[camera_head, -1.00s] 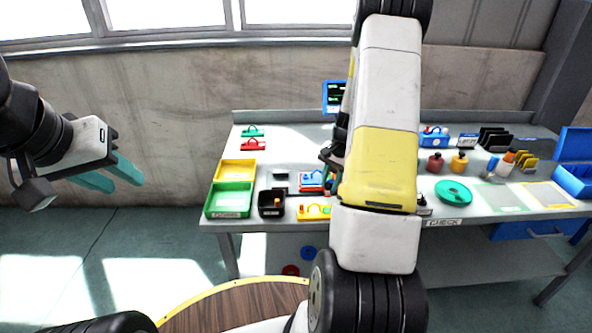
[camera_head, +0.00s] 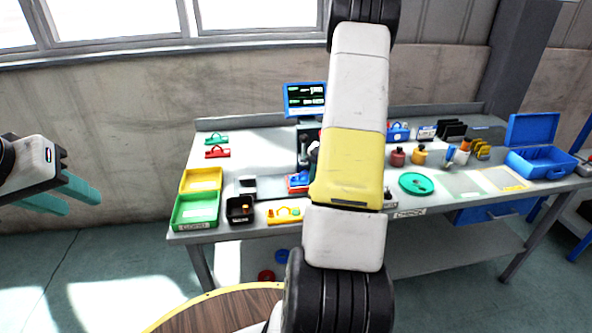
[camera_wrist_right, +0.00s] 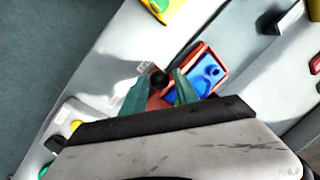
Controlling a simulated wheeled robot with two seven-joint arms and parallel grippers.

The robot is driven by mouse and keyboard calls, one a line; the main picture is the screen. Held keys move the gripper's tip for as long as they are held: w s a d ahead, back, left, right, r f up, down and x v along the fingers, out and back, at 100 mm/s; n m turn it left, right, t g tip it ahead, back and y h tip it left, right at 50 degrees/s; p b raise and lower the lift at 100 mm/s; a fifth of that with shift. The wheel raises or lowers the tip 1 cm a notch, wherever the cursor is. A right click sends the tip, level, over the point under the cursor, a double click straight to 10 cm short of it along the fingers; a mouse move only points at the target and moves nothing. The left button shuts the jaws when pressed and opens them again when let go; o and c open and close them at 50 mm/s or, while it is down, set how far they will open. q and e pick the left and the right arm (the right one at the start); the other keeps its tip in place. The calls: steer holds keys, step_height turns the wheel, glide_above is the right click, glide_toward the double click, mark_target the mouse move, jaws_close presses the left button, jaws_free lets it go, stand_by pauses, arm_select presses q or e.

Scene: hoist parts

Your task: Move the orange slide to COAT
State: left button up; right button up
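My right gripper (camera_wrist_right: 158,92) shows in the right wrist view, with teal fingers low over the table. A reddish-orange piece (camera_wrist_right: 155,102) with a dark round knob (camera_wrist_right: 159,79) shows between the fingers; it may be the orange slide. I cannot tell whether the fingers touch it. Beside it is a blue part (camera_wrist_right: 205,75) in an orange-red frame (camera_wrist_right: 218,68). In the head view my right arm hides this gripper and much of that spot. No COAT lettering is readable; a small white label (camera_wrist_right: 144,67) is too small to read. My left gripper (camera_head: 68,198) is open and empty, left of the table.
Green (camera_head: 195,211) and yellow (camera_head: 201,179) trays and a black bin (camera_head: 240,209) stand at the table's left. A monitor (camera_head: 305,99) stands behind. A green disc (camera_head: 416,183), bottles and an open blue box (camera_head: 540,163) are on the right.

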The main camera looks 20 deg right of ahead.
steer(key=shift+o, duration=0.7)
steer(key=shift+r, duration=0.3)
step_height(320, 180, up, 7)
steer(key=s+d, duration=0.1)
